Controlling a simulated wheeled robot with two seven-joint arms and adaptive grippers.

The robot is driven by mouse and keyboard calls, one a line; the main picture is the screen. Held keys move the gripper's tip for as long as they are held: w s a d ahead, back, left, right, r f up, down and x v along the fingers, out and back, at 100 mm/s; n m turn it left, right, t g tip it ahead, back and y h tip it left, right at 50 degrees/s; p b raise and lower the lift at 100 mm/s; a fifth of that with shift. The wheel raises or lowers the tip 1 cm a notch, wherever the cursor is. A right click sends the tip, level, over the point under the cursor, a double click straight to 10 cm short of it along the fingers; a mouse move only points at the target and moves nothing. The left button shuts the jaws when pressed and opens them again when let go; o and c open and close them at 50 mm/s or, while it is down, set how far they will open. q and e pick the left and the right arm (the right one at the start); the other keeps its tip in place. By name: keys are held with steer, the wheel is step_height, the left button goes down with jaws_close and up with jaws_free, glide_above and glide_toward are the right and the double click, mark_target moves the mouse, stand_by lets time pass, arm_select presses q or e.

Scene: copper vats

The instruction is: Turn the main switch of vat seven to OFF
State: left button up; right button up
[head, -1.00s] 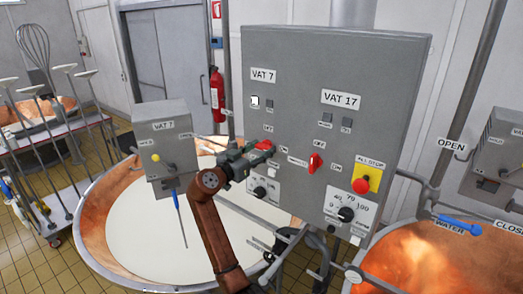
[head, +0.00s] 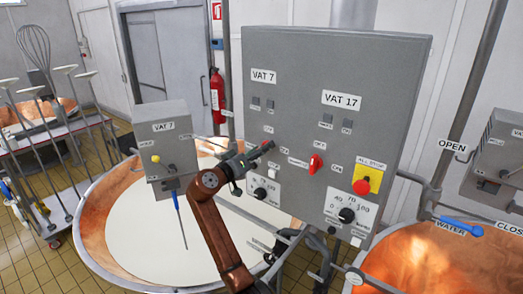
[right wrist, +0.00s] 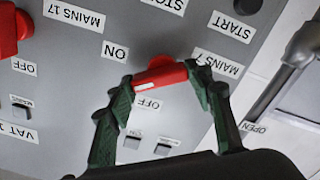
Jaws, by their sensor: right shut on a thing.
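The vat seven main switch (right wrist: 162,75) is a red handle with a white mark, on the grey control panel (head: 385,75). In the right wrist view it lies slightly tilted between the green fingertips. The OFF label (right wrist: 148,104) is close below its marked left end; the ON label (right wrist: 115,53) is farther up and left. The MAINS 7 label (right wrist: 218,66) is partly behind a finger. My right gripper (head: 266,148) is shut on this handle, hiding most of it in the head view. Both small VAT 7 lamps (head: 256,102) look dark. My left gripper is not in view.
The red VAT 17 switch (head: 315,164) is close to the right. The red ALL STOP button (head: 361,187) on yellow and dials (head: 346,215) sit lower. A grey box (head: 160,130) stands left, above the milk-filled copper vat (head: 95,245).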

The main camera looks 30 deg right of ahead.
steer(key=shift+w+f+n+p, duration=0.15)
steer(key=shift+n+p, duration=0.95)
steer(key=shift+n, duration=1.65)
steer(key=shift+f+n+p, duration=0.15)
steer(key=shift+n+p, duration=0.95)
steer(key=shift+n, duration=1.65)
steer(key=o, duration=0.9)
steer(key=shift+a, duration=0.1)
steer(key=shift+c, duration=0.2)
steer(key=o, duration=0.3)
steer(key=shift+r, duration=0.2)
